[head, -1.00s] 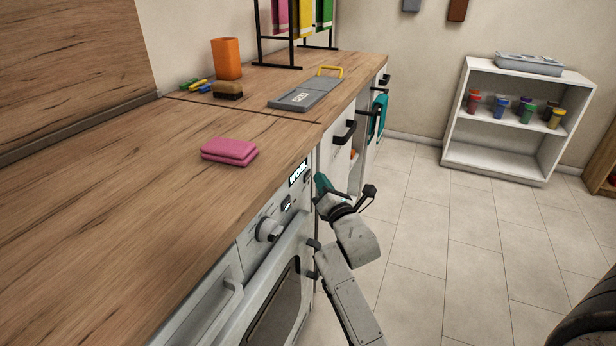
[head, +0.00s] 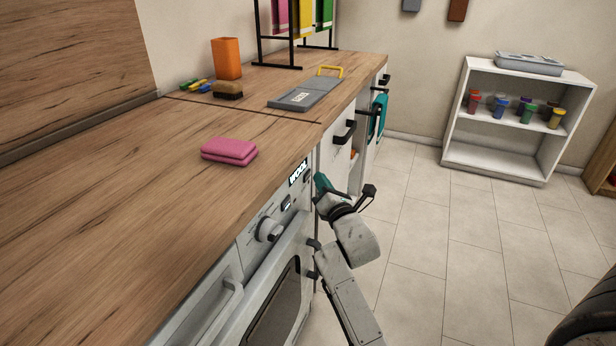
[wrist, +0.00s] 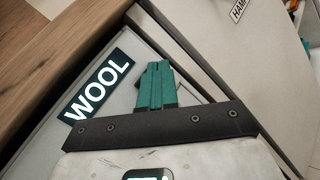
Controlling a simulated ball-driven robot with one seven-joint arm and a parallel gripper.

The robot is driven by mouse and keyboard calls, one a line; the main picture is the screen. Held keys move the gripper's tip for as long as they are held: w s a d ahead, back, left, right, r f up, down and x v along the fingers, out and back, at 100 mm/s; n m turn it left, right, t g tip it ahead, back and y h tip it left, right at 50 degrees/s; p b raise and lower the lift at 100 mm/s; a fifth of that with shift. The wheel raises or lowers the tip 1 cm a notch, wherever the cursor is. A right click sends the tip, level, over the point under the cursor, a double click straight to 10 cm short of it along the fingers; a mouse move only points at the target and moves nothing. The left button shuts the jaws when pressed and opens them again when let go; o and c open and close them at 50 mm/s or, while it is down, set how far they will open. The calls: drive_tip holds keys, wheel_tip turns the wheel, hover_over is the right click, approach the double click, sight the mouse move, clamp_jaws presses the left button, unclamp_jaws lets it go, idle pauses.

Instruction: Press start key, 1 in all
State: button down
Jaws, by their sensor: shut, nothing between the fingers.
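The appliance front (head: 250,245) under the worktop carries a round knob (head: 270,230), a small dark key with a light mark (head: 286,202), another small dark key (head: 307,179) and a black display reading WOOL (head: 298,173). The display also shows large in the wrist view (wrist: 98,85). My gripper (head: 320,183) is at the right end of this panel, its teal fingers shut and empty. In the wrist view the fingers (wrist: 155,80) point at the panel right of the display and cover part of a dark shape. I cannot tell whether they touch it. Which key is start cannot be read.
A black door handle (head: 344,132) juts out beyond my gripper.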

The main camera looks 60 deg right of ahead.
drive_tip(key=shift+w+a+b, duration=0.1)
drive_tip(key=shift+w+b, duration=0.65)
drive_tip(key=shift+b, duration=0.15)
idle(0.8)
drive_tip(key=shift+s+r+p, duration=0.1)
drive_tip(key=shift+s+p, duration=0.05)
drive_tip(key=shift+p, duration=0.3)
drive_tip(key=shift+s+p, duration=0.65)
drive_tip(key=shift+p, duration=0.2)
drive_tip(key=s+p, duration=0.1)
drive_tip(key=p, duration=0.1)
drive_tip(key=s+p, duration=0.4)
drive_tip(key=p, duration=0.1)
drive_tip(key=shift+d, duration=0.25)
